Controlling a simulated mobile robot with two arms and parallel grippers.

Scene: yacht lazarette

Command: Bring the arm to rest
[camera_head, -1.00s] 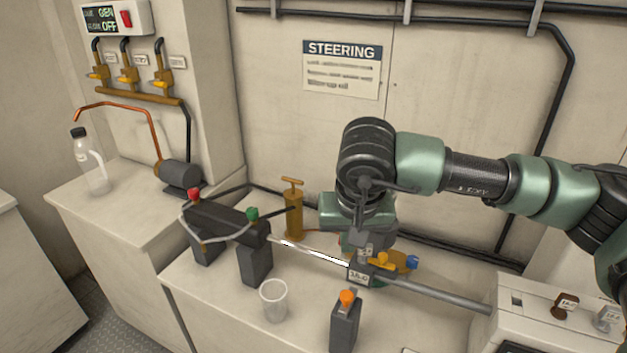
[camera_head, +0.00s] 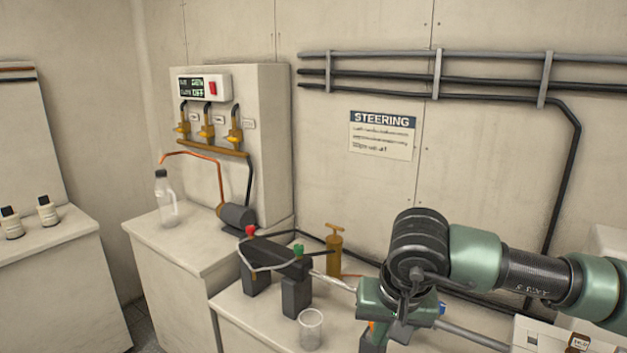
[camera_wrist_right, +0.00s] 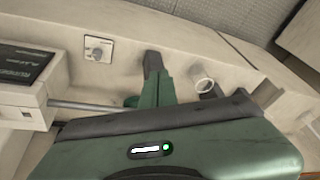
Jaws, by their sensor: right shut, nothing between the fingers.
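My right arm comes in from the right in the head view. Its green and black wrist hangs over the bench (camera_head: 240,309), with the right gripper (camera_head: 392,322) low and partly cut off by the lower edge. In the right wrist view, the gripper (camera_wrist_right: 152,68) shows as a dark tip on a green body, over the bench. It is shut and empty. The wrist housing covers the lower part of that view. My left gripper is not in view.
A black cylinder unit (camera_head: 275,257), a brass pump (camera_head: 334,252) and a clear cup (camera_head: 310,330) stand left of the wrist. A metal rod (camera_head: 334,282) runs behind it. A plastic bottle (camera_head: 166,205) stands further left.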

